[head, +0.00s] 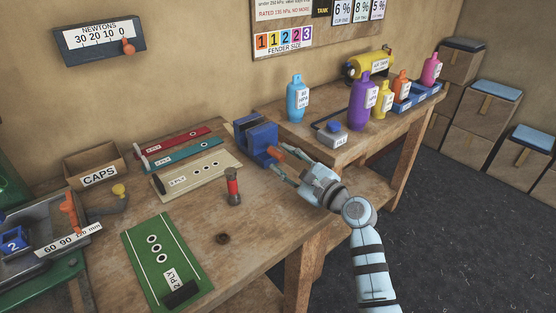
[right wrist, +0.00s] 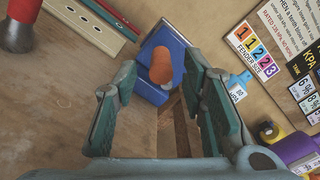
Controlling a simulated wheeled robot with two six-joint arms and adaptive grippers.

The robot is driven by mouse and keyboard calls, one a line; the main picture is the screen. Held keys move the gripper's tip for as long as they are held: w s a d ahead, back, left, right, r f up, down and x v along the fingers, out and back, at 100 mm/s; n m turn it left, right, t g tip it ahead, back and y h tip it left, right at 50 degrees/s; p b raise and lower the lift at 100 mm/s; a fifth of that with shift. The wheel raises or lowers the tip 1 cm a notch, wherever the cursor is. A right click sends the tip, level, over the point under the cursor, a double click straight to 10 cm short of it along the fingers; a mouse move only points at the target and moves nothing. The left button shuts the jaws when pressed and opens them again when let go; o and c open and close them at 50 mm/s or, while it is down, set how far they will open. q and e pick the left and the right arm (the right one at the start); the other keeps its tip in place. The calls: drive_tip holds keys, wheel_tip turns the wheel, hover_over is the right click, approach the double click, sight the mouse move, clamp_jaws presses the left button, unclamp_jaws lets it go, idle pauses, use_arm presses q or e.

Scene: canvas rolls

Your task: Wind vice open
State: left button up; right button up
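The blue vice (head: 256,138) sits at the right end of the workbench, and it shows in the right wrist view (right wrist: 172,40). Its orange handle (head: 276,153) sticks out on the side toward my right gripper. In the right wrist view the orange handle (right wrist: 161,66) is beyond the fingertips, roughly in line with the gap between them. My right gripper (head: 288,166) is open with fingers wide apart and nothing between them. Whether a fingertip touches the handle cannot be told. My left gripper is not in view.
The workbench (head: 215,255) holds a green ply strip (head: 160,258), a cream strip (head: 205,178), a red-topped cylinder (head: 233,185) and a CAPS box (head: 95,168). A second bench holds coloured bottles (head: 364,100) and a grey device (head: 331,133). Cardboard boxes (head: 487,105) stand at the right.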

sight(277, 159)
drive_tip(key=x, duration=0.2)
drive_tip(key=shift+w+a+f+b, duration=0.1)
drive_tip(key=shift+w+f+b, duration=0.05)
drive_tip(key=shift+w+b, duration=0.2)
drive_tip(key=shift+w+a, duration=0.1)
drive_tip(key=shift+a, duration=0.05)
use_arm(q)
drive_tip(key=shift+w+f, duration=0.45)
use_arm(e)
drive_tip(key=shift+c, duration=0.4)
clamp_jaws()
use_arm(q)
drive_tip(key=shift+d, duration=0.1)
use_arm(e)
drive_tip(key=n, duration=0.1)
drive_tip(key=f+n+b, duration=0.1)
drive_tip(key=n, duration=0.1)
drive_tip(key=shift+a, duration=0.2)
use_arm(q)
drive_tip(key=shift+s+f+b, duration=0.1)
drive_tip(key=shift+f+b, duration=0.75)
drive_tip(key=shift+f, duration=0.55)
use_arm(e)
drive_tip(key=shift+s+a+f+n, duration=0.15)
drive_tip(key=shift+f+n, duration=0.1)
drive_tip(key=shift+n, duration=0.7)
drive_tip(key=shift+s+f+n, duration=0.1)
drive_tip(key=shift+f+n, duration=0.15)
drive_tip(key=shift+n, duration=0.7)
